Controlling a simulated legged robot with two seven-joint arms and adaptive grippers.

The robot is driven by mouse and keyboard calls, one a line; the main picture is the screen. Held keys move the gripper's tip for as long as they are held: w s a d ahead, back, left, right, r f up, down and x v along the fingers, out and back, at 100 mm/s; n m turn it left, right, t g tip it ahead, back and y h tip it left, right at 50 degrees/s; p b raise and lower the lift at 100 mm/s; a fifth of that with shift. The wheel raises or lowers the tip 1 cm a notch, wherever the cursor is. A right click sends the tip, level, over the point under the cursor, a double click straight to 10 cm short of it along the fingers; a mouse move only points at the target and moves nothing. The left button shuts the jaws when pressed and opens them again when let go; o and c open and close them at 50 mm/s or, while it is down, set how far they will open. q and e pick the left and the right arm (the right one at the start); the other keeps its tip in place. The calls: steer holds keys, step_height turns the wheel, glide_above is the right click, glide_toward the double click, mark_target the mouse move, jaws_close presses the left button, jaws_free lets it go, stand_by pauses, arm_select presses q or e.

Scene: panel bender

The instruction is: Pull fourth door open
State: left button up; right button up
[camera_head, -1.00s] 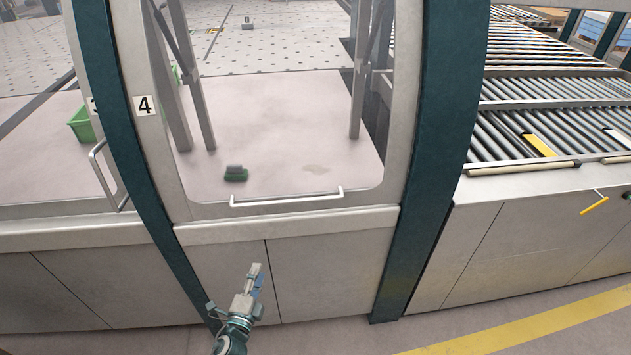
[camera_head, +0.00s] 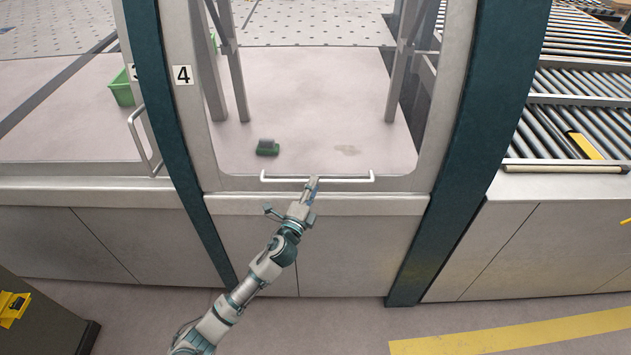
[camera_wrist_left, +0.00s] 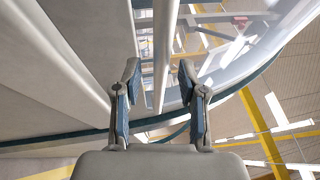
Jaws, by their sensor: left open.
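The fourth door (camera_head: 204,140) is a framed clear panel, marked by a "4" label (camera_head: 183,75) on its left frame. It looks closed. Its horizontal white handle (camera_head: 345,179) runs along the lower frame. My left gripper (camera_head: 313,182) is at the middle of this handle, with its fingers pointing at it. In the left wrist view my left gripper (camera_wrist_left: 160,75) is open, and a pale bar (camera_wrist_left: 163,45), which looks like the handle, lies between the fingers. I cannot tell whether a finger touches it. My right gripper is not in view.
Door three's handle (camera_head: 143,142) stands to the left, past a dark green post (camera_head: 165,120). Another post (camera_head: 490,140) is at right, beside a roller conveyor (camera_head: 555,125). A green brush-like object (camera_head: 268,148) lies behind the door. A dark cabinet (camera_head: 45,315) stands at lower left.

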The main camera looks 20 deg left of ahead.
arm_select(q)
steer(key=shift+x, duration=1.15)
steer(key=shift+d, duration=0.1)
steer(key=shift+s, duration=0.1)
jaws_close()
steer(key=shift+d, duration=0.1)
